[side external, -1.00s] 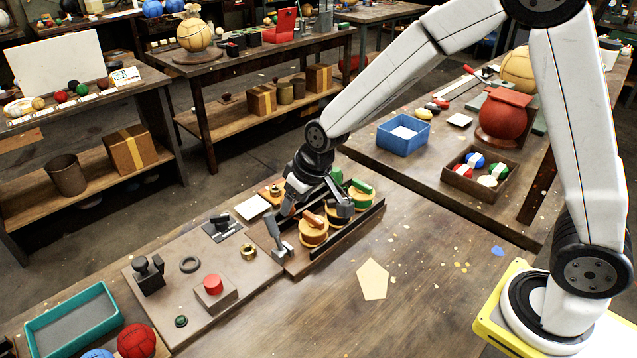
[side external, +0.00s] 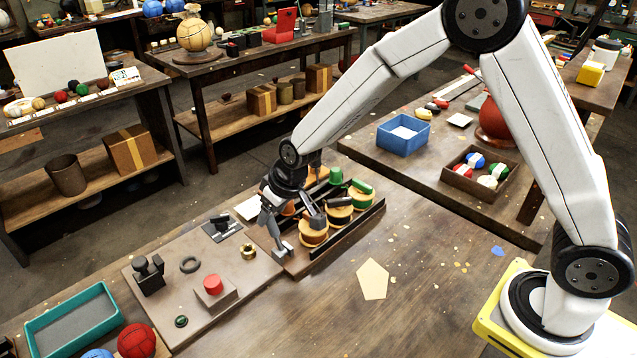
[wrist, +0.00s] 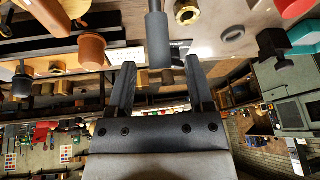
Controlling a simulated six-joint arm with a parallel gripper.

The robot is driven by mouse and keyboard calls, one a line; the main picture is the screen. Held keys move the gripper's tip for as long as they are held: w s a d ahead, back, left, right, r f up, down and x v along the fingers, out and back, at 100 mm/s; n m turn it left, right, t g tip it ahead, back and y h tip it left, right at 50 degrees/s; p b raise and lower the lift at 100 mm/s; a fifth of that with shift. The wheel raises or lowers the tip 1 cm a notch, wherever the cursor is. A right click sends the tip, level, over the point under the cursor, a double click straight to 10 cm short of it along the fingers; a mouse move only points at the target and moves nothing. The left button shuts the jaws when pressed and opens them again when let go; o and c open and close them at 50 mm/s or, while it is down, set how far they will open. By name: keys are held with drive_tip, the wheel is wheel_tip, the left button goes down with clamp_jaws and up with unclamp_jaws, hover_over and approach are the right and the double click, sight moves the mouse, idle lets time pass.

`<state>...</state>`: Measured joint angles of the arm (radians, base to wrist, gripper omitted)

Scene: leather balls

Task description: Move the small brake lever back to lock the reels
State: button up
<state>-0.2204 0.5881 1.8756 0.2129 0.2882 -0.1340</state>
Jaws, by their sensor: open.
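The small brake lever (side external: 274,234) is a grey lever on a small metal base at the left front corner of the reel rack (side external: 345,232). In the wrist view its grey round handle (wrist: 158,40) stands between my fingertips, with space on both sides. My gripper (side external: 292,217) is over the left end of the rack, at the lever; it also shows in the wrist view (wrist: 160,66). It is open and empty. One finger overlaps the lever's top in the side view, so contact there cannot be told. The orange reels (side external: 313,236) sit in the rack, partly hidden by my gripper.
Left of the lever, a grey board holds a brass nut (side external: 248,252), a dark ring (side external: 190,264), a red button (side external: 213,283) and a black joystick (side external: 149,278). A green-topped reel (side external: 359,192) stands at the rack's far end. The front tabletop is mostly clear.

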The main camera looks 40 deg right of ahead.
sight(275, 232)
drive_tip(key=shift+x, duration=2.2)
clamp_jaws()
